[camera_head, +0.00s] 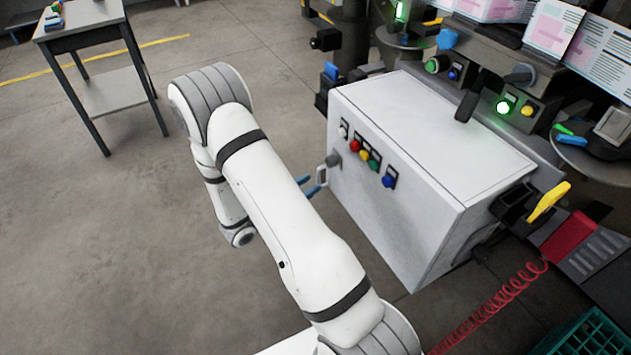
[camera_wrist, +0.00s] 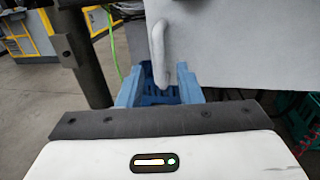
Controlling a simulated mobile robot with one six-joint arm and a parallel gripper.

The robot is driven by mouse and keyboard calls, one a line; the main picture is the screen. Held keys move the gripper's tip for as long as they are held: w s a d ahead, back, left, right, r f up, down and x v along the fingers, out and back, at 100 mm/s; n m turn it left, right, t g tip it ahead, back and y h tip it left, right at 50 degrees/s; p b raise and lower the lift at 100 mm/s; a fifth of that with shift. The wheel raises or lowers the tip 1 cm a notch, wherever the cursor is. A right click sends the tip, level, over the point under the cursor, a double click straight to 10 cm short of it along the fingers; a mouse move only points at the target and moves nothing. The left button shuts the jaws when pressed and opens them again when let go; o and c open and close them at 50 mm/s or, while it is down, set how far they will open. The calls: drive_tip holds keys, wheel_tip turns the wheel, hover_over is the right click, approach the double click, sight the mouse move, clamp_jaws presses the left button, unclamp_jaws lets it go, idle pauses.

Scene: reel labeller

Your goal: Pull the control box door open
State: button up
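The control box (camera_head: 440,130) is a large white-grey cabinet right of centre in the head view. Its door (camera_head: 385,205) carries a row of coloured buttons and looks flush with the box. The door also shows in the wrist view (camera_wrist: 235,45). A pale upright handle (camera_wrist: 158,45) sits at the door's left edge; in the head view the handle (camera_head: 321,175) is partly hidden. My gripper (camera_wrist: 160,78) has blue fingers, spread apart, one on each side of the handle's lower part. Gaps show between handle and fingers. It also shows at the handle in the head view (camera_head: 311,186).
Machine parts with lit buttons (camera_head: 515,103) stand behind the box. A red coiled hose (camera_head: 500,297) and a green crate (camera_head: 590,335) lie at lower right. A small table (camera_head: 95,60) stands at upper left. The floor left of the box is clear apart from my arm.

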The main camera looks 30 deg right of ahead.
drive_tip(key=shift+x, duration=1.4)
drive_tip(key=shift+c, duration=0.4)
clamp_jaws()
